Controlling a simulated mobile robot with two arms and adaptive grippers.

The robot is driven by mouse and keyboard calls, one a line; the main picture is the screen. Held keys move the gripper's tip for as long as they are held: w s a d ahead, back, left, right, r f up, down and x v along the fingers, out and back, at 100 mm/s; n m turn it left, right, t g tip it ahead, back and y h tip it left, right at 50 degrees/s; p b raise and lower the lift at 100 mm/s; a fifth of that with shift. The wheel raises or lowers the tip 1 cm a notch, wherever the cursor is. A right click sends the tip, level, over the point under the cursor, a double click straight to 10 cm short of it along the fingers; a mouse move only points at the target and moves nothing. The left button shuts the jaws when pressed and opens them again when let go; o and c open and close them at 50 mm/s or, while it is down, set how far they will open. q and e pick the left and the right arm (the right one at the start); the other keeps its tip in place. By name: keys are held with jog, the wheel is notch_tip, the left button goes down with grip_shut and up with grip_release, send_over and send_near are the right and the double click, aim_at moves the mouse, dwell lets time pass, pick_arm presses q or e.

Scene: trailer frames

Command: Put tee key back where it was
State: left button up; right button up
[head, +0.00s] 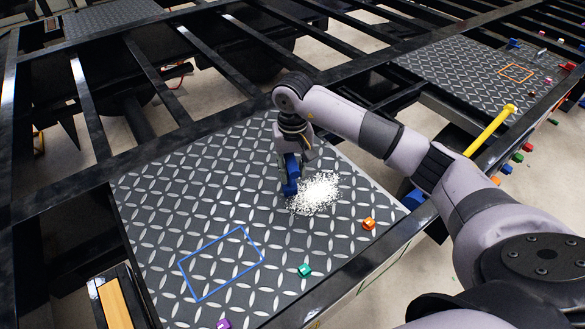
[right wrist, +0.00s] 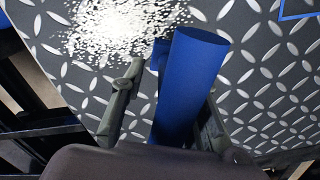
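A blue tool, which looks like the tee key (head: 291,175), stands at the right gripper on the patterned metal plate (head: 165,200). My right gripper (head: 296,158) reaches down over it. In the right wrist view, its thick blue bar (right wrist: 190,85) lies between the fingers of the right gripper (right wrist: 165,115). A narrow gap shows between the left-hand finger and the bar, so I cannot tell whether it is gripped. A blue rectangle outline (head: 180,265) is drawn empty on the plate's near part. My left gripper is not in view.
A pile of white granules (head: 318,193) lies right beside the tool. Orange (head: 369,223), teal (head: 304,270) and purple (head: 223,324) small pieces sit near the plate's front edge. A second plate with an orange outline (head: 516,73) and a yellow bar (head: 490,131) are at right.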

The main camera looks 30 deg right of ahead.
jog(key=shift+o, duration=0.2)
jog(key=shift+r, duration=0.2)
notch_tip(320, 180, up, 11)
jog(key=b, duration=0.3)
jog(key=shift+w+f, duration=0.1)
jog(key=shift+f, duration=0.1)
jog(key=shift+r, duration=0.6)
